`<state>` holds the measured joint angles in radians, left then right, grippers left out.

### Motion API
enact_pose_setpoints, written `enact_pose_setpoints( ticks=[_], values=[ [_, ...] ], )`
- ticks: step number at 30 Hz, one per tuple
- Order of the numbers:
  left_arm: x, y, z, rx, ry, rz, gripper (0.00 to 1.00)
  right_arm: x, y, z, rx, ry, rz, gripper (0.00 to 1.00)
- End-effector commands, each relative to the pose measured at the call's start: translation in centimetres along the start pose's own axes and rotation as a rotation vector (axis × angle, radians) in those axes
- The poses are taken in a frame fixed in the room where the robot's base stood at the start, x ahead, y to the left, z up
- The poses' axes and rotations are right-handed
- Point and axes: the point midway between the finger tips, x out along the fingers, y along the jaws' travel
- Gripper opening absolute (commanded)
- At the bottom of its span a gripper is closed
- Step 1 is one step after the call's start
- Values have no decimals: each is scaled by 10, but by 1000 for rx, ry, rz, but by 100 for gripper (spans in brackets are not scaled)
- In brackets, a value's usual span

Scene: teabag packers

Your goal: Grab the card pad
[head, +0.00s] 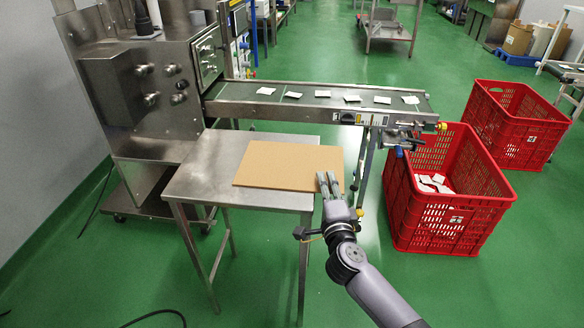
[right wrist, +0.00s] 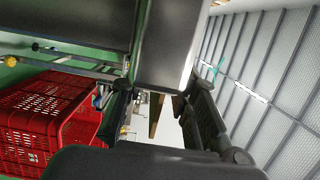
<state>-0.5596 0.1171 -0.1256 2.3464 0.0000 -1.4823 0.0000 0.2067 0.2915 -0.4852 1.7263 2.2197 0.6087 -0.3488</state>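The card pad (head: 289,166) is a flat tan-brown board. I cannot tell whether the fingers touch the pad. My left gripper is not in view.
Behind the table runs a conveyor (head: 300,109) with several white packets, joined to a steel machine (head: 145,80). A red crate (head: 440,215) with white packets stands to the right, and another red crate (head: 517,125) behind it. Green floor is open in front.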

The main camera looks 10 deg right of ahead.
Motion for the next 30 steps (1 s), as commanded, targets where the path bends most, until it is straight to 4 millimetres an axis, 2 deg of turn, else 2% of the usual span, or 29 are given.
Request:
enact_pose_setpoints(
  ticks=[3,10,23,30],
  values=[
    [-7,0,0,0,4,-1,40,7,0,0,-1,0,-1,28],
    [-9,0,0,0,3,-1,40,8,0,0,0,0,0,28],
    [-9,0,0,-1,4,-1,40,7,0,0,0,-1,0,0],
    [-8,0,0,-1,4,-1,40,7,0,0,0,-1,1,0]
  ],
)
